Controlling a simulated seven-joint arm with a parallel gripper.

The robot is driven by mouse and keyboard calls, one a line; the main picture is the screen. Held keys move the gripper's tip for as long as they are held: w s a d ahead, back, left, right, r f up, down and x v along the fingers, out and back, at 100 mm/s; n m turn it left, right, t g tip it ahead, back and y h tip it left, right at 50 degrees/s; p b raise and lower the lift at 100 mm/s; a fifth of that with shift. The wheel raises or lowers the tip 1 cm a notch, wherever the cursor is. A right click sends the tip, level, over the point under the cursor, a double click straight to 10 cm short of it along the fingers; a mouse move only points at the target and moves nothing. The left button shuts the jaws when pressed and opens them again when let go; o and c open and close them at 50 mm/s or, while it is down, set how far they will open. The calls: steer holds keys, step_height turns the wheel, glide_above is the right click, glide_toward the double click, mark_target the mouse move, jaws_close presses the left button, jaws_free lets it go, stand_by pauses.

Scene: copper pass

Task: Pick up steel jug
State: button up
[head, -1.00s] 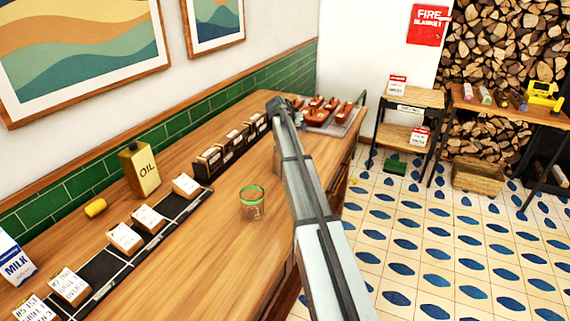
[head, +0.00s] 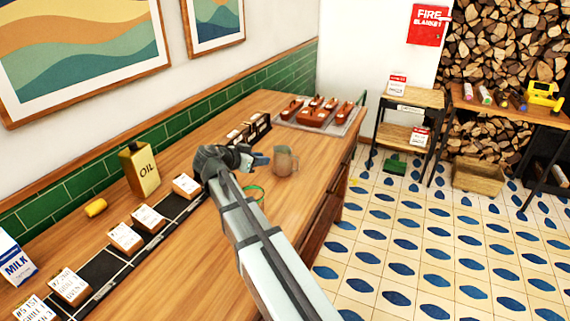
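The steel jug (head: 287,162) stands upright on the wooden counter, greyish-brown and rounded, toward the counter's right edge. My gripper (head: 262,160) is just left of the jug, at about its height, with its fingertips pointing toward it. Whether the fingertips touch the jug cannot be made out. The gap between the fingers is too small to read.
A green-rimmed glass (head: 260,190) stands nearer on the counter, mostly hidden by my arm. A tray (head: 347,127) of reddish-brown dishes is at the far end. An oil can (head: 142,170) and a black rack (head: 166,221) with cards are to the left.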

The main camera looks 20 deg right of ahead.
mark_target(287, 162)
steer(key=s+d, duration=0.1)
steer(key=s, duration=0.4)
steer(key=shift+m+h, duration=0.3)
steer(key=x, duration=0.8)
steer(key=shift+w+f, duration=0.25)
steer(key=shift+f, duration=0.05)
steer(key=shift+x, duration=2.75)
steer(key=shift+s+f, duration=0.1)
steer(key=shift+s, duration=0.05)
steer(key=shift+c, duration=0.2)
jaws_close()
